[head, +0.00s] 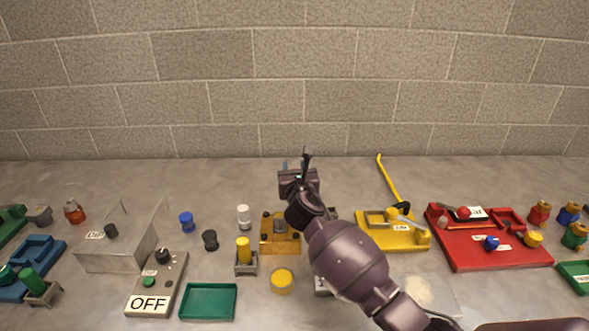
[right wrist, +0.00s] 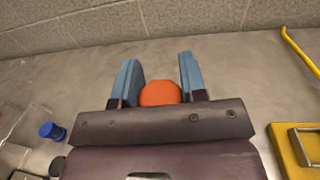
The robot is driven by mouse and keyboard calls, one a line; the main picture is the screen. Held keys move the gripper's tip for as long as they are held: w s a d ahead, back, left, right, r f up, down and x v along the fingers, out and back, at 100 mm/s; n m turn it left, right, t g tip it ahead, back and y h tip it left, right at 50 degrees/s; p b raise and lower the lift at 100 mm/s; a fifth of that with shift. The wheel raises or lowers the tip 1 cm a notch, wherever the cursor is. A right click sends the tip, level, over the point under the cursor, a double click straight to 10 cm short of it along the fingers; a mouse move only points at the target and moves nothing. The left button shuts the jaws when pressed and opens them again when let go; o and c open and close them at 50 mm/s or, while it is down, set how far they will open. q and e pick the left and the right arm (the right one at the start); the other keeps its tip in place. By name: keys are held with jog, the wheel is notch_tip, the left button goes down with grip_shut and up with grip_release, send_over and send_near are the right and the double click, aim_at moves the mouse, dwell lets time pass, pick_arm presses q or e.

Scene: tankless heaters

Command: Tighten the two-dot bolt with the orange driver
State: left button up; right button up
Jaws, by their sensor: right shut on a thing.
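My right gripper (head: 297,168) is raised in front of the back wall, past the ochre block. In the right wrist view, its two blue fingers (right wrist: 160,74) stand on either side of a rounded orange piece, the orange driver (right wrist: 160,93), and are shut on it. The driver's tip is hidden in that view. I cannot make out a two-dot mark on any bolt. My left gripper is not in view.
A yellow tray (head: 407,241) with a yellow bar stands right, then a red tray (head: 505,262). A clear box (head: 105,262), an OFF switch box (head: 150,300) and a green tray (head: 208,302) stand left. My right arm hides part of the middle.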

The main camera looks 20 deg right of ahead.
jog(key=shift+r+p, duration=1.35)
jog(key=shift+r, duration=0.15)
jog(key=shift+r+p, duration=0.65)
jog(key=shift+p, duration=0.2)
jog(key=shift+r, duration=1.1)
jog(key=shift+w, duration=0.1)
